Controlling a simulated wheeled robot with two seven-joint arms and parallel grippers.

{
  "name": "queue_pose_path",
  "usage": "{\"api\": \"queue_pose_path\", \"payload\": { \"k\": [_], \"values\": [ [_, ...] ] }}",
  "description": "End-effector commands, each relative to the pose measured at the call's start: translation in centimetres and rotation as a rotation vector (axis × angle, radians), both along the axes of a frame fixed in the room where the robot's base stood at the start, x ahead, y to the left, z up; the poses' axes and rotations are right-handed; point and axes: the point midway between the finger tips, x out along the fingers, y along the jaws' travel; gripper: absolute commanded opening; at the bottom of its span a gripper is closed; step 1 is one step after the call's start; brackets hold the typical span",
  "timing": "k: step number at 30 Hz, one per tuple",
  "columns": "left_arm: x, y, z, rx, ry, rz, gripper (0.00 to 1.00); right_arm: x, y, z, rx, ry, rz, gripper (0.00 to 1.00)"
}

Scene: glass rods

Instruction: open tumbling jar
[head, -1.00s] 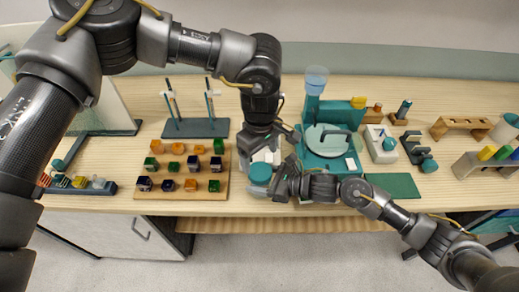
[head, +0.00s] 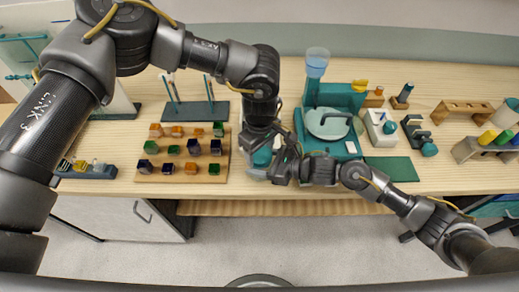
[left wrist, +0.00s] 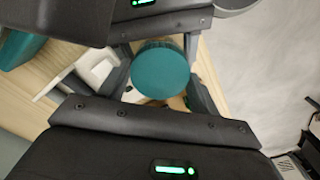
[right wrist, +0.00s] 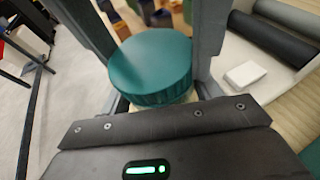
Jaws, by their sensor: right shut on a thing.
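The tumbling jar has a round teal lid (left wrist: 160,69), which also shows in the right wrist view (right wrist: 151,66) and in the head view (head: 262,157). My right gripper (head: 281,166) is shut on the jar, with a finger on each side just below the lid. The jar's body is mostly hidden under the lid and behind the grippers. My left gripper (head: 263,144) is over the jar from above and behind. Its fingers stand wide apart on either side of the lid, and it looks open.
A wooden board (head: 226,170) with several coloured cubes lies left of the jar. A rack (head: 195,110) with upright rods stands behind it. A teal machine (head: 357,101) stands to the right, with a green mat (head: 392,169) beside it. The two grippers are very close together.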

Motion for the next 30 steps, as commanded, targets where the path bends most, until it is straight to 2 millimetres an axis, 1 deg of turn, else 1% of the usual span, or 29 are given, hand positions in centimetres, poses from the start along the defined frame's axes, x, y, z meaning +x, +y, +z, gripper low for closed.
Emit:
{"api": "queue_pose_path", "payload": {
  "k": [1, 4, 7, 9, 11, 14, 18, 21, 25, 27, 30],
  "values": [
    [0.00, 0.01, 0.01, 0.000, 0.000, 0.000, 0.48, 0.00, -0.02, -0.06, -0.001, 0.000, 0.000, 0.00],
    [0.00, 0.01, 0.01, 0.000, 0.000, 0.000, 0.35, 0.00, -0.02, -0.06, -0.001, 0.000, 0.000, 0.00],
    [0.00, 0.01, 0.01, 0.000, 0.000, 0.009, 0.34, 0.00, -0.02, -0.06, -0.001, 0.000, 0.000, 0.00],
    [0.00, 0.01, -0.01, -0.001, 0.001, 0.060, 0.34, -0.01, -0.02, -0.07, -0.001, 0.000, 0.000, 0.00],
    [-0.02, -0.02, -0.01, -0.002, 0.002, 0.153, 0.34, 0.00, -0.03, -0.07, -0.002, 0.001, 0.000, 0.00],
    [-0.04, -0.01, -0.03, -0.003, 0.003, 0.391, 0.34, 0.00, -0.03, -0.06, -0.001, 0.002, 0.000, 0.00],
    [-0.04, -0.04, 0.00, -0.001, 0.004, 0.752, 0.34, 0.00, -0.03, -0.06, -0.001, 0.002, 0.000, 0.00],
    [-0.01, -0.01, 0.05, -0.001, 0.002, 0.955, 0.34, 0.00, -0.03, -0.07, -0.001, 0.002, 0.000, 0.00],
    [-0.04, 0.01, 0.06, 0.001, 0.002, 1.114, 0.34, 0.00, -0.03, -0.07, -0.001, 0.002, 0.000, 0.00],
    [-0.01, 0.01, 0.09, 0.000, 0.001, 1.151, 0.34, 0.00, -0.03, -0.07, -0.001, 0.002, 0.000, 0.00],
    [0.01, 0.02, 0.10, 0.001, 0.000, 1.162, 0.34, 0.00, -0.03, -0.08, -0.001, 0.002, 0.000, 0.00]
  ]
}}
